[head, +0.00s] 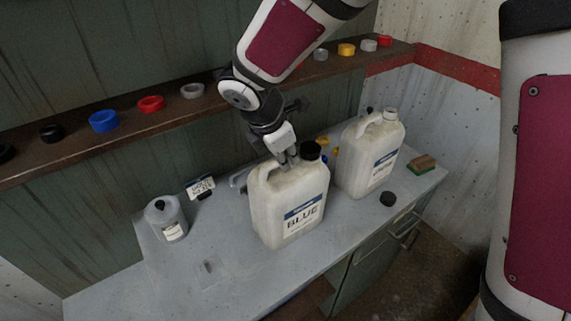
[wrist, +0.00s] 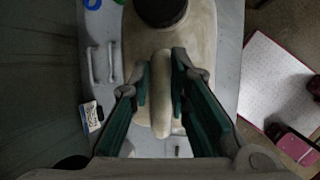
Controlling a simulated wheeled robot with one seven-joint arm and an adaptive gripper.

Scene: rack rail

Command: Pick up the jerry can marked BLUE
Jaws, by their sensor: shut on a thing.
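The jerry can marked BLUE (head: 287,215) is an off-white can with a black cap and a blue-banded label. It is upright at the middle of the grey worktop; whether its base touches the top is hard to tell. My gripper (head: 287,160) comes down from above at its handle. In the wrist view my gripper (wrist: 161,95) has its two green-padded fingers on either side of the pale handle (wrist: 161,110), shut on it. The black cap (wrist: 162,8) shows just beyond the handle. A second off-white jerry can (head: 367,160) stands behind to the right; its label is too small to read.
A loose black cap (head: 388,199) and a brush (head: 421,164) lie right. A shelf (head: 75,147) with coloured rings runs along the wall.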

